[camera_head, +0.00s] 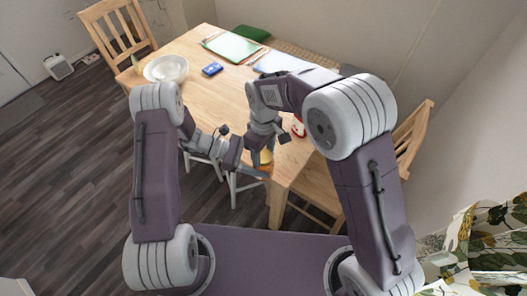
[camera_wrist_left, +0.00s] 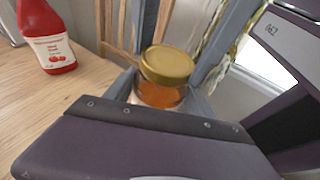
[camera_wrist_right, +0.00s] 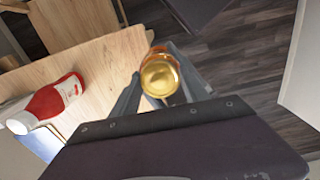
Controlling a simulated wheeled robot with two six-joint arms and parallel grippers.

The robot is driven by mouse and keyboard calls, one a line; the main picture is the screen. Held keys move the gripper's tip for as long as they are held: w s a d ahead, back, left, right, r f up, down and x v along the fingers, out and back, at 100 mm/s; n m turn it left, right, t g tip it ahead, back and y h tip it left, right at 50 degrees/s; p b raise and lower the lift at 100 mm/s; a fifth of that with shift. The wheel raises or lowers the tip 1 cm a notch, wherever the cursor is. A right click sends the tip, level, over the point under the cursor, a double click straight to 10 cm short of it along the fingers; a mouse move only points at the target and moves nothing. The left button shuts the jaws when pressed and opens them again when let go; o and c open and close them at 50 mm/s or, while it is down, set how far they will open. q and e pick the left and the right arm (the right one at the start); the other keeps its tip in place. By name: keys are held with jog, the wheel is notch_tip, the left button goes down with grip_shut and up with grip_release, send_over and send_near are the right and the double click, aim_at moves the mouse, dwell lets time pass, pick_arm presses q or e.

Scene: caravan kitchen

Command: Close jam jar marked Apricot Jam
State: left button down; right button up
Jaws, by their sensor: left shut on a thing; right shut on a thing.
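A glass jar of orange jam (camera_wrist_left: 158,97) is between the fingers of my left gripper (camera_wrist_left: 163,100), which is shut on it. A gold lid (camera_wrist_left: 168,64) sits at the top of the jar and looks slightly tilted. Whether it is fully seated cannot be told. My right gripper (camera_wrist_right: 163,90) is shut on the lid, seen from above in the right wrist view (camera_wrist_right: 160,76). In the head view, my left gripper (camera_head: 262,172) and right gripper (camera_head: 266,150) meet around the jar (camera_head: 266,158) at the table's near edge. No jar marking is readable.
A red bottle with a white label (camera_wrist_left: 48,38) stands on the wooden table (camera_head: 222,92) near the jar. Wooden chairs (camera_head: 118,27) stand around the table.

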jog(key=m, duration=1)
jog(key=shift+m, duration=0.3)
jog(key=o, duration=1.6)
notch_tip(320, 180, up, 12)
